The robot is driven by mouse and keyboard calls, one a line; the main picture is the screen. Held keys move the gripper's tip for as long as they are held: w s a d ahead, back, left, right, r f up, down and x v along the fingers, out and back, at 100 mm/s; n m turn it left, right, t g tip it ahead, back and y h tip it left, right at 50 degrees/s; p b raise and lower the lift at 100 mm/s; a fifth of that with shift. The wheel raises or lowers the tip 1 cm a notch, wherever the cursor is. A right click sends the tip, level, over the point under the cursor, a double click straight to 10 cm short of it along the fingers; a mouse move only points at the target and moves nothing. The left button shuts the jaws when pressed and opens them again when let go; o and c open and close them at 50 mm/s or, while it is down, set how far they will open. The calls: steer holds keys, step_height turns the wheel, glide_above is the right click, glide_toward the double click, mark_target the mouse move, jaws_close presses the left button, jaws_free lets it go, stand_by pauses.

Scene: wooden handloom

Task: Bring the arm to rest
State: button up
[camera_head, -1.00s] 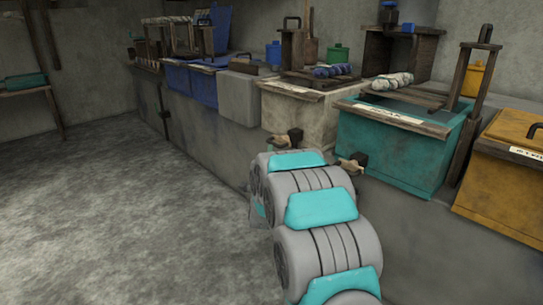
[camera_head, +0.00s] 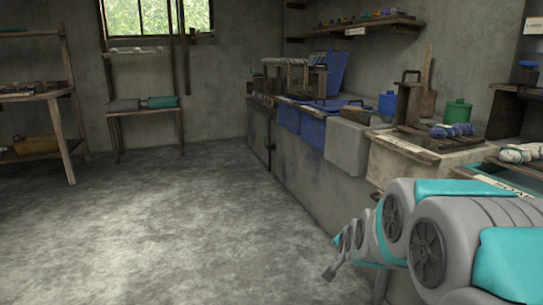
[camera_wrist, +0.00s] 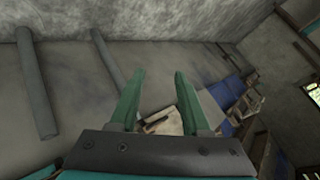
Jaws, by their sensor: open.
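My gripper (camera_wrist: 160,73) shows in the wrist view with its two green fingers apart and nothing between them. Beyond the fingers, well away, is a wooden-edged pale vat top, with blue vats to its right. In the head view my grey and teal arm (camera_head: 440,240) fills the lower right and is folded low beside the row of vats. It hides part of the row's front. I cannot clearly make out the gripper's fingers in the head view.
A concrete bench (camera_head: 300,155) with blue vats (camera_head: 311,128), a grey block (camera_head: 347,147) and a pale vat (camera_head: 395,164) runs along the right. A wooden shelf stand (camera_head: 144,116) stands at the back. The concrete floor (camera_head: 180,230) on the left is clear.

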steer(key=s+a+r+n+g+p, duration=0.2)
steer(key=s+n+g, duration=0.3)
steer(key=s, duration=1.6)
steer(key=s+a+r+n+g+p, duration=0.2)
steer(key=s+n+g, duration=0.3)
steer(key=s, duration=1.6)
steer(key=shift+r+n+g+y+p, duration=0.2)
steer(key=shift+n+g+y+p, duration=0.15)
steer(key=shift+g, duration=0.45)
